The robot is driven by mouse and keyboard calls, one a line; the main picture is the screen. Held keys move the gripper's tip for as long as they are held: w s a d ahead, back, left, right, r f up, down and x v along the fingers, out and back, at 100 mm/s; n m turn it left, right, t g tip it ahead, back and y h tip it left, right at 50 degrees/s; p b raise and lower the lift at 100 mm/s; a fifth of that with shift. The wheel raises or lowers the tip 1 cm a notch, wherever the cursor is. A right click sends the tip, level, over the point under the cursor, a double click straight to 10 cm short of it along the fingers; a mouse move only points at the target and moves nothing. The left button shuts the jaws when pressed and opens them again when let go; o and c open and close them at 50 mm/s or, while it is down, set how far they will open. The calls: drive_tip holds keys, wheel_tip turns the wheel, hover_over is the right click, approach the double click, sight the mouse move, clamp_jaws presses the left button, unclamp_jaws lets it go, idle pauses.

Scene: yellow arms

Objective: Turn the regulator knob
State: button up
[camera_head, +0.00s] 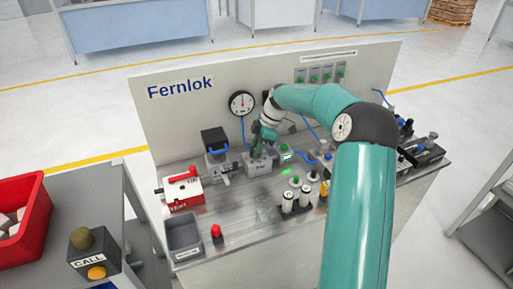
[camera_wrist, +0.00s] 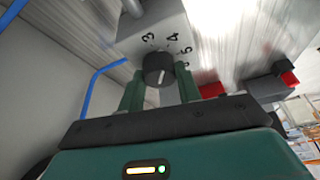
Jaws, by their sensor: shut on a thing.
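The regulator knob (camera_wrist: 158,68) is a dark round knob with a pale mark, on a light grey block (camera_wrist: 150,33) printed with 3, 4 and 5. My gripper (camera_wrist: 159,76) has a green finger on each side of the knob and is shut on it. In the head view my gripper (camera_head: 262,146) reaches down to the grey regulator block (camera_head: 258,167) on the bench. The gripper hides the knob there. The round gauge (camera_head: 242,103) is on the panel behind; its reading is too small to tell.
A red-and-white VENT box (camera_head: 182,190) and a grey bin (camera_head: 184,234) are at the bench's left. Blue hoses run near the block.

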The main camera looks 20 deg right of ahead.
drive_tip(key=shift+d, duration=0.1)
drive_tip(key=o, duration=1)
drive_tip(key=shift+r, duration=0.1)
drive_tip(key=v, duration=1.3)
drive_tip(key=shift+r, duration=0.3)
drive_tip(key=shift+d, duration=0.1)
